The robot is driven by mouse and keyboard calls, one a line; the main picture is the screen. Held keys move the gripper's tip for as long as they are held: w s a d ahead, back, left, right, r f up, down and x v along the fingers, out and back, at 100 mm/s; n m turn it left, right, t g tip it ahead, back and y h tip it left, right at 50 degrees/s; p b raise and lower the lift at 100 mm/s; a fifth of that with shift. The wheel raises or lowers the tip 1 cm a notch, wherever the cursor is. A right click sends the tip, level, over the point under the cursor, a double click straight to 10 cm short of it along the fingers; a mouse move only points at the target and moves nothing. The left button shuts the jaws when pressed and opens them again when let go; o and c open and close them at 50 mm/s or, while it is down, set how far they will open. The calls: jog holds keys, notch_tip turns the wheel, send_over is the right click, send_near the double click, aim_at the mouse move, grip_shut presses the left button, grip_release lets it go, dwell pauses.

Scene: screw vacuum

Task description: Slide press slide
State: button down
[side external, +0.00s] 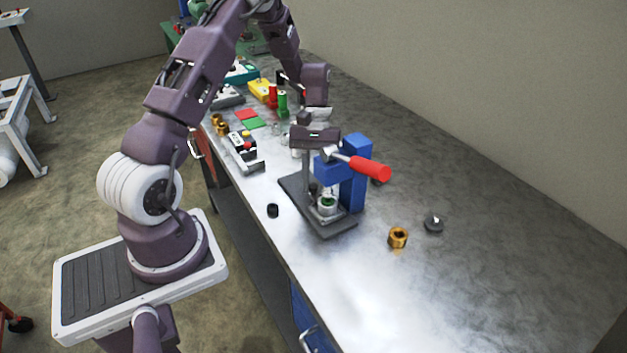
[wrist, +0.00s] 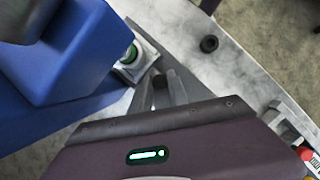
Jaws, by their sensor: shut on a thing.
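The press is a blue frame (side external: 352,180) with a red-handled lever (side external: 370,168) on a dark base plate (side external: 336,228). The blue frame fills the left of the wrist view (wrist: 75,55). The slide, a pale square block (side external: 327,209) with a green ring in it, sits on the plate under the press head. It also shows in the wrist view (wrist: 128,72). My gripper (side external: 311,184) points down beside the block. In the wrist view its fingers (wrist: 169,88) are shut on a small dark knob (wrist: 160,81) next to the block. The exact grip is partly hidden.
A black ring (side external: 272,210) lies near the table's front edge. A brass nut (side external: 398,238) and a grey nut (side external: 433,223) lie right of the press. A control box (side external: 243,146), red and green bottles and coloured pads stand behind. The right side of the table is clear.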

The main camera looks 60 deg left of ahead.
jog(key=a, duration=1.1)
jog(key=shift+a, duration=0.1)
jog(key=c, duration=1.3)
grip_release()
jog(key=shift+o, duration=0.2)
jog(key=v, duration=0.7)
jog(key=shift+r, duration=0.1)
